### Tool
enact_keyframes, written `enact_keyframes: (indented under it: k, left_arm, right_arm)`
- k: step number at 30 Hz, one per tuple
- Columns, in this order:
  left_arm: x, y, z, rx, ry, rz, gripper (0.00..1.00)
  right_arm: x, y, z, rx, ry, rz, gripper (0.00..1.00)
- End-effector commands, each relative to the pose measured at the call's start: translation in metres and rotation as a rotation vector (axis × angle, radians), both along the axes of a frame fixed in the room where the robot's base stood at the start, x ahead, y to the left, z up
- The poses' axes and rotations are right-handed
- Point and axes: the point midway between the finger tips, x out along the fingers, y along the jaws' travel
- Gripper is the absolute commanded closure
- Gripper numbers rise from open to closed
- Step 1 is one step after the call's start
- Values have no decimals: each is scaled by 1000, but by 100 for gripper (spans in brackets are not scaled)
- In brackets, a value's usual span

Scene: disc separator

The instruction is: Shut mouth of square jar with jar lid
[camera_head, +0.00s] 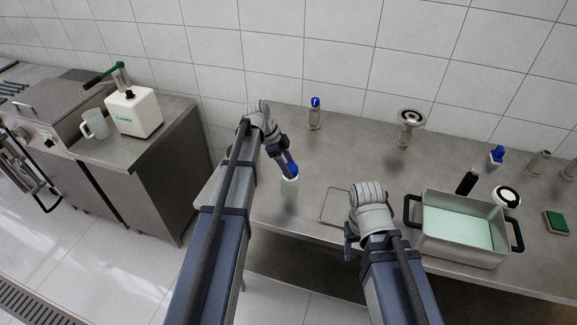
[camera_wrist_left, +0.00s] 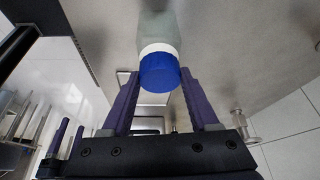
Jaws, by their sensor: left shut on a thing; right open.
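The square jar (camera_head: 290,186) is pale and translucent with a white neck. It stands upright near the left part of the steel table, and its body also shows in the left wrist view (camera_wrist_left: 155,24). The blue jar lid (camera_wrist_left: 159,73) is over the jar's mouth, against the white neck; I cannot tell whether it is fully seated. My left gripper (camera_wrist_left: 160,80) is shut on the lid, a purple finger on each side. In the head view the left gripper (camera_head: 289,164) is right above the jar. My right gripper (camera_head: 348,242) is open near the table's front edge, partly hidden by its wrist.
A thin rectangular frame (camera_head: 324,219) lies right of the jar. A grey bin (camera_head: 462,256) with dark handles stands at the front right. A blue-capped bottle (camera_head: 314,117) and a round-topped stand (camera_head: 404,136) are at the back. The table between the jar and the wall is clear.

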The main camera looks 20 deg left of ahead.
Motion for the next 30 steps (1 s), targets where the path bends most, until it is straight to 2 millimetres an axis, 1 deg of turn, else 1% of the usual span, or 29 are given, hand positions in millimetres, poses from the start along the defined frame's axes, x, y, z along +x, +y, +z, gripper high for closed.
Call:
enact_keyframes:
  k: [3,4,12,13,23,26,30]
  left_arm:
    - [0,0,0,0,0,1,100]
    - [0,0,0,0,0,2,37]
    - [0,0,0,0,0,3,7]
    - [0,0,0,0,0,3,4]
    - [0,0,2,1,1,4,4]
    - [-1,2,7,1,1,4,4]
    - [-1,7,20,1,1,5,4]
  right_arm:
    - [0,0,0,0,0,0,39]
    - [0,0,0,0,0,0,39]
    - [0,0,0,0,0,0,39]
    - [0,0,0,0,0,0,39]
    - [0,0,2,0,0,-1,39]
    - [0,0,7,0,0,-1,39]
    - [0,0,20,0,0,0,39]
